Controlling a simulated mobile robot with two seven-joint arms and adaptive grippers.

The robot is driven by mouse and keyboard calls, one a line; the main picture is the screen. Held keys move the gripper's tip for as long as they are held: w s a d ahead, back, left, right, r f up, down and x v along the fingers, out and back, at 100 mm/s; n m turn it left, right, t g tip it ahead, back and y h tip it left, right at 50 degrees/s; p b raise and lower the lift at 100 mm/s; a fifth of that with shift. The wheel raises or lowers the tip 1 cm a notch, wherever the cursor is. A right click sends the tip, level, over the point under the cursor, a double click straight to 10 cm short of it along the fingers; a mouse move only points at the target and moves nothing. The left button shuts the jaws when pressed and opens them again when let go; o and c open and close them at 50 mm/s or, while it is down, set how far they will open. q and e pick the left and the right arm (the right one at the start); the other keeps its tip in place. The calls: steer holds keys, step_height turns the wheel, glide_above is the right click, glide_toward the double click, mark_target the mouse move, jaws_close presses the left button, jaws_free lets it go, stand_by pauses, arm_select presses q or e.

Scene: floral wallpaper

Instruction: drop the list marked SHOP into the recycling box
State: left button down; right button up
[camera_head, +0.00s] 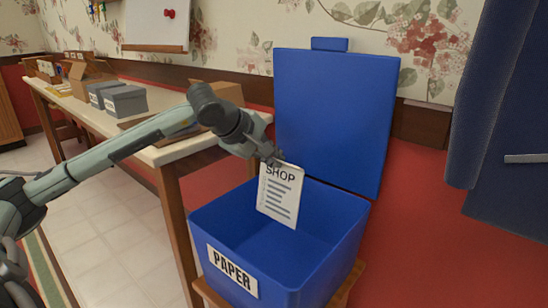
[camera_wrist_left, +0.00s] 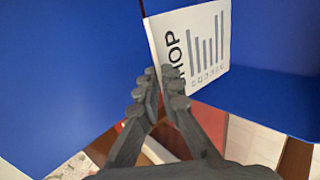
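The list marked SHOP (camera_head: 281,196) is a white sheet with dark lines. It hangs upright from my left gripper (camera_head: 272,158), over the open top of the blue recycling box (camera_head: 318,254), which bears a PAPER label. In the left wrist view the fingers of my left gripper (camera_wrist_left: 162,88) close on the edge of the list (camera_wrist_left: 195,48). The box's blue surfaces fill much of that view (camera_wrist_left: 265,100). The box's lid (camera_head: 335,115) stands raised behind it. My right gripper is not seen in either view.
A long table (camera_head: 98,113) with grey boxes (camera_head: 124,101) and cardboard boxes stands left of the bin. The bin rests on a wooden stand (camera_head: 345,290). A whiteboard (camera_head: 157,22) hangs on the wall. A dark blue cabinet-like object (camera_head: 515,120) is at the right.

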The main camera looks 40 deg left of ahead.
arm_select(q)
steer(key=c, duration=1.6)
jaws_free()
steer(key=shift+c, duration=0.2)
steer(key=v, duration=1.2)
